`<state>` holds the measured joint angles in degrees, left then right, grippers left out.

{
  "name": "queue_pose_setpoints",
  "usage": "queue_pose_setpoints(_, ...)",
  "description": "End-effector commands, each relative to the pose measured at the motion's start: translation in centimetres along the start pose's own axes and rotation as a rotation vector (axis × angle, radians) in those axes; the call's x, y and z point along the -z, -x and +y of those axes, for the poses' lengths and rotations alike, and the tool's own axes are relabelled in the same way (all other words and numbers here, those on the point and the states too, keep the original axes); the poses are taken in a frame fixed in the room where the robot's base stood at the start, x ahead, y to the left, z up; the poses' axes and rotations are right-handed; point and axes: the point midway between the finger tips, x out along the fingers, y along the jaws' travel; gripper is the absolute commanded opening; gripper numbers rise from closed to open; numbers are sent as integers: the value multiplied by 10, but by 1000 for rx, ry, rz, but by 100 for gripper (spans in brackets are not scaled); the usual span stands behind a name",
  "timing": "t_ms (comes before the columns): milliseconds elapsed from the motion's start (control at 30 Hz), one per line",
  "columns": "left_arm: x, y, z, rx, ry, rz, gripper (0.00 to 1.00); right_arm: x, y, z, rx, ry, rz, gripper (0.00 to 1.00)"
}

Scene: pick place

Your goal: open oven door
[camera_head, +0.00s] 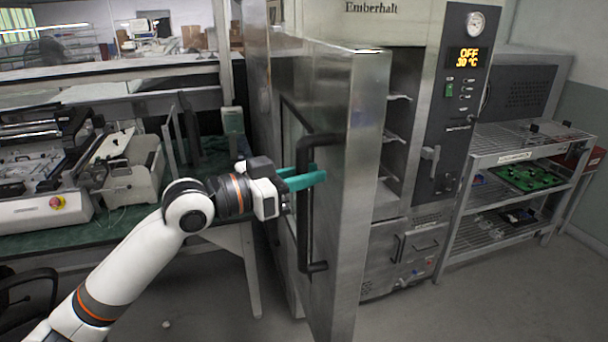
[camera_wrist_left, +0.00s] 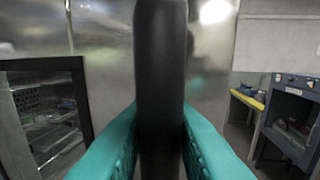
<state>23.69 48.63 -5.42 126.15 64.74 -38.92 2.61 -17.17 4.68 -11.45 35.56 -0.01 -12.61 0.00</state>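The oven (camera_head: 400,25) is a tall steel unit marked Emberhalt, with its display reading OFF and 30 °C. Its steel door (camera_head: 362,200) stands swung outward, and shelf supports show in the opening behind it. A long black vertical handle (camera_head: 305,235) is on the door's left face. My left gripper (camera_head: 312,177) reaches the handle from the left, its teal fingers at about the handle's upper middle. In the left wrist view, the black handle (camera_wrist_left: 160,70) stands between the two fingers, which press against both its sides. My right gripper is in neither view.
A wire shelf rack (camera_head: 520,150) with green boards stands right of the oven. A bench (camera_head: 205,240) with lab equipment is at the left, behind my left arm. A black chair (camera_head: 28,300) is at the lower left. Bare floor lies in front of the door.

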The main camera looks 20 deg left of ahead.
Motion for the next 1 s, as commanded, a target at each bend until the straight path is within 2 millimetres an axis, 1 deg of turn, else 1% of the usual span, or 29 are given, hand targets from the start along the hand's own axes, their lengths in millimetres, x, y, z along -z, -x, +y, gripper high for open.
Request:
queue_pose_setpoints(33, 0, 0, -1, 3, 0, 1, 25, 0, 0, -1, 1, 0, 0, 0)
queue_pose_setpoints(100, 0, 0, -1, 2, 0, 1, 36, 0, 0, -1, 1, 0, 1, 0)
queue_pose_setpoints(133, 0, 0, -1, 2, -1, 1, 40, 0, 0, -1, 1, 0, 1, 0)
queue_pose_setpoints(400, 0, 0, 0, 0, -1, 0, 40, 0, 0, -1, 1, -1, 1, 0)
queue_pose_setpoints(500, 2, 5, 0, -1, -1, 1, 40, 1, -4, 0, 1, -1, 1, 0)
queue_pose_setpoints(567, 3, 12, 1, -2, -3, 1, 40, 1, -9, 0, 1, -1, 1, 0)
queue_pose_setpoints(767, 8, 46, 0, -3, -5, 6, 40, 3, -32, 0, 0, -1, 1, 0)
queue_pose_setpoints(1000, 5, 81, 0, -1, -1, 1, 40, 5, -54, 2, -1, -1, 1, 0)
